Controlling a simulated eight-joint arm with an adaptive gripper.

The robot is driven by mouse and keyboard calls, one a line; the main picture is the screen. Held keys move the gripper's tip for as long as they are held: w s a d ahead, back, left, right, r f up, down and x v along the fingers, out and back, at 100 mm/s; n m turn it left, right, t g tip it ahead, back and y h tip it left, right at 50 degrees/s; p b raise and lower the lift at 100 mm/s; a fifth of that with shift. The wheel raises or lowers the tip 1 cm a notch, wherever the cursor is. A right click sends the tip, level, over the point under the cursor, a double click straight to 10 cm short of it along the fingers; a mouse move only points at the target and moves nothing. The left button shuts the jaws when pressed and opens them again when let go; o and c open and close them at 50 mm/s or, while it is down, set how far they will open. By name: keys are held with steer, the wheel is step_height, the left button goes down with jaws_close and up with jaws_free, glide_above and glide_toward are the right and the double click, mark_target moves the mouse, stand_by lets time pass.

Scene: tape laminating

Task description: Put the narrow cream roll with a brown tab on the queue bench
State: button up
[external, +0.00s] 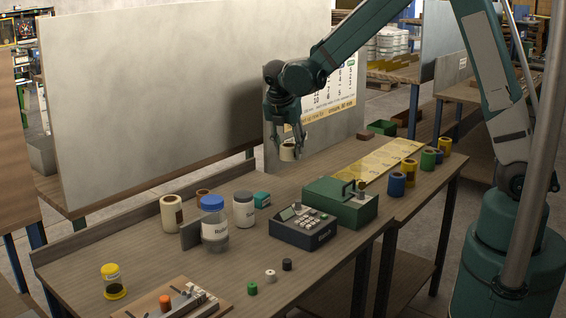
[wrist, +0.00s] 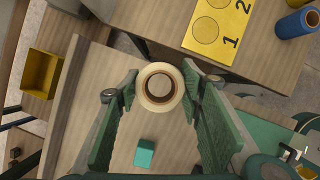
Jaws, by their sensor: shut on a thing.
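My gripper (external: 287,146) is shut on a cream roll (wrist: 160,87), with a finger on each side of it. The roll has a dark brown ring around its hole. In the external view the held roll (external: 288,153) hangs above the bench, near the upright panel. I cannot make out a tab on it. A taller cream roll (external: 172,214) with a brown patch stands at the left of the bench. A yellow strip (external: 372,169) with numbered circles lies on the bench; it also shows in the wrist view (wrist: 212,30).
A teal box (external: 262,200), white jar (external: 244,210), blue-lidded jar (external: 214,225), keypad device (external: 303,228) and green machine (external: 341,206) stand in front.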

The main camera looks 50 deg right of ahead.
steer(key=s+d+f+b, duration=0.2)
steer(key=s+d+b, duration=0.1)
steer(key=s+d, duration=0.95)
steer(key=m+b, duration=0.2)
steer(key=b, duration=0.2)
glide_above(384, 202)
steer(key=a, duration=0.2)
steer(key=f, duration=0.3)
steer(key=shift+s+d+g, duration=0.1)
steer(key=shift+s+g, duration=0.15)
steer(key=shift+g, duration=0.05)
steer(key=shift+f, duration=0.15)
steer(key=shift+f+b, duration=0.65)
steer(key=shift+f, duration=2.15)
steer(key=shift+f+b, duration=0.7)
steer(key=shift+f, duration=1.4)
steer(key=shift+f, duration=0.15)
